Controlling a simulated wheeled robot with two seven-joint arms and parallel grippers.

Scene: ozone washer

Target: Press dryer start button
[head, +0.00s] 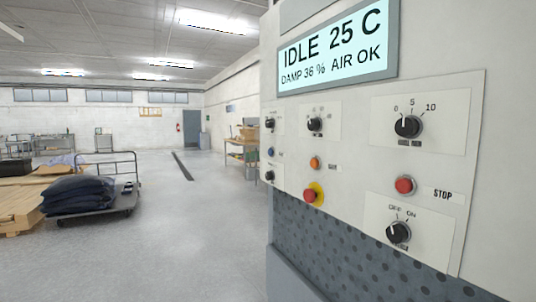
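The control panel (350,160) fills the right of the head view. Its display (340,50) reads "IDLE 25 C", "DAMP 36 %", "AIR OK". An orange button (315,163) sits mid-panel with a small unreadable label beside it. A blue button (270,152) is near the panel's left edge, its label also too small to read. A red button (404,185) has the label "STOP". A red mushroom button on a yellow base (313,193) is below the orange one. I cannot tell which button is the start. Neither gripper is in view.
Dial knobs (407,126), (315,124) and an OFF/ON knob (398,232) are close to the buttons. A perforated grille (350,250) lies below. A cart with dark sacks (78,195) and a pallet (22,208) stand at left. The floor (190,240) between is clear.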

